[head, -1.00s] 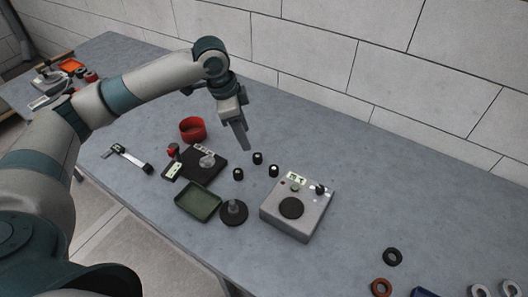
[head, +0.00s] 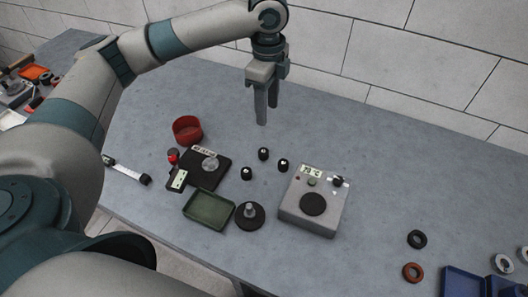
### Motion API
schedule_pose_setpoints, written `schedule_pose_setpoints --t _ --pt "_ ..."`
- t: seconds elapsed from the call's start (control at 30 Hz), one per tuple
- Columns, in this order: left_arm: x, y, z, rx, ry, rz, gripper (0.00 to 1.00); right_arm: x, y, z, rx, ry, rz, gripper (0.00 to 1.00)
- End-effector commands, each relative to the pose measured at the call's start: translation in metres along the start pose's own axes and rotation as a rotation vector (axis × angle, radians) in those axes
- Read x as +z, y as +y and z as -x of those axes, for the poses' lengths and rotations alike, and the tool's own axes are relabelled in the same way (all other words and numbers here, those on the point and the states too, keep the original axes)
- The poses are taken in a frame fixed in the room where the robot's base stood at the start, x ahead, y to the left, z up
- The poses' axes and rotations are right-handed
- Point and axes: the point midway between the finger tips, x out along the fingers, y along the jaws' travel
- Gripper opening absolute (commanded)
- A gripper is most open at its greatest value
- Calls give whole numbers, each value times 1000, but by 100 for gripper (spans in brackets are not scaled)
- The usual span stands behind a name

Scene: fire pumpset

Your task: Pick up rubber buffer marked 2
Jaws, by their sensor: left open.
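Three small black rubber buffers stand on the grey table near its middle: one at the back (head: 263,154), one at the right (head: 283,165) and one at the front left (head: 246,173). Each has a pale mark on top, too small to read, so I cannot tell which is marked 2. My left gripper (head: 267,108) is open and empty, with its fingers pointing down. It appears above the table behind the back buffer, apart from all three. My right gripper is not in view.
A grey box device (head: 328,220) stands right of the buffers. A black plate device (head: 200,174), red cup (head: 187,131), green tray (head: 208,211) and black round base with a post (head: 249,215) lie left and in front. Rings and blue trays (head: 463,284) are at lower right. A block wall stands behind.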

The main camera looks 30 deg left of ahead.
Motion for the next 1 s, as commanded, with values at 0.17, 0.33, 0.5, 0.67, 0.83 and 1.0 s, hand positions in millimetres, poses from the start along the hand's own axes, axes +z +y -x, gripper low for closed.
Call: schedule_pose_setpoints --t 0.17,0.33,0.5,0.67,0.83,1.0 --pt "0 0 0 0 0 0 46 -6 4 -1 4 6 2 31" --pt "0 0 -2 1 0 1 46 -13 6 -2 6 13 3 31" --pt "1 1 -17 4 0 2 46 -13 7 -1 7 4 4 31" --pt "1 1 -42 5 -2 2 46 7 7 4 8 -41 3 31" --pt "1 1 -73 4 -1 2 46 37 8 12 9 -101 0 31" --pt "1 1 -101 3 -1 1 46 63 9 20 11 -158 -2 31"
